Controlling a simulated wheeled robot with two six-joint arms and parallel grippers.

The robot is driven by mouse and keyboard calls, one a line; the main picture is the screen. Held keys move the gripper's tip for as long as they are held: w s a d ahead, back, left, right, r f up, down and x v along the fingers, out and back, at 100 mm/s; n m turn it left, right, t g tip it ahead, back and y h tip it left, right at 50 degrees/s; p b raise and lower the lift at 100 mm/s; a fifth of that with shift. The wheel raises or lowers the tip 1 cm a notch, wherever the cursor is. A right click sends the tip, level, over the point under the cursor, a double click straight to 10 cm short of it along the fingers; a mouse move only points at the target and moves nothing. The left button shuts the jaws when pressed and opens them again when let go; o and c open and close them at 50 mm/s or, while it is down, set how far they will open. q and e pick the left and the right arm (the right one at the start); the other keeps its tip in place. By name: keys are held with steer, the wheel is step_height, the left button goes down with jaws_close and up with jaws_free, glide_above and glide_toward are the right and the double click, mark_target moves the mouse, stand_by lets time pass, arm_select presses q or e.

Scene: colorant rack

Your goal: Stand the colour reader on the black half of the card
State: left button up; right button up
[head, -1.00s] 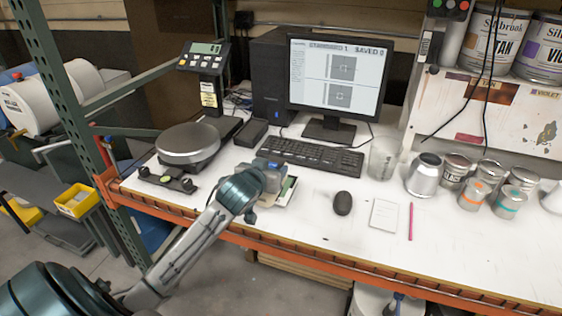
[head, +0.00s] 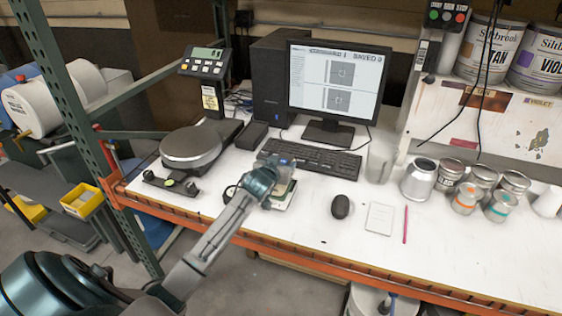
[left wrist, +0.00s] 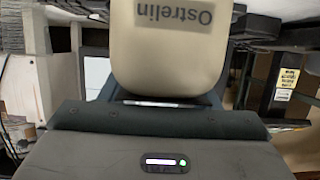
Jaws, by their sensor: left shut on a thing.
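My left gripper (head: 270,175) is shut on the colour reader (head: 286,162), over the front part of the bench before the keyboard. In the left wrist view the reader (left wrist: 170,45) is a beige, rounded body with upside-down "Ostrelin" lettering, directly in front of the gripper's dark housing. The fingertips are hidden. A pale, flat thing with a green edge, probably the card (head: 284,197), shows just beneath the reader. The gripper covers much of it, and I cannot tell which half is under the reader or whether they touch. My right gripper is out of view.
A keyboard (head: 312,158) and monitor (head: 336,85) stand behind. A mouse (head: 340,207), notepad (head: 380,219) and pink pen (head: 405,225) lie to the right. A scale (head: 191,147) is at left; a glass beaker (head: 381,160) and several cans are at right.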

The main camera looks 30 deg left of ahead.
arm_select(q)
steer(key=o, duration=1.5)
steer(key=shift+f, duration=0.1)
steer(key=shift+c, duration=0.2)
steer(key=shift+s+d, duration=0.1)
steer(key=shift+s, duration=0.2)
steer(key=b+v, duration=0.3)
steer(key=v, duration=0.8)
steer(key=shift+s+r, duration=0.25)
steer(key=shift+r, duration=0.05)
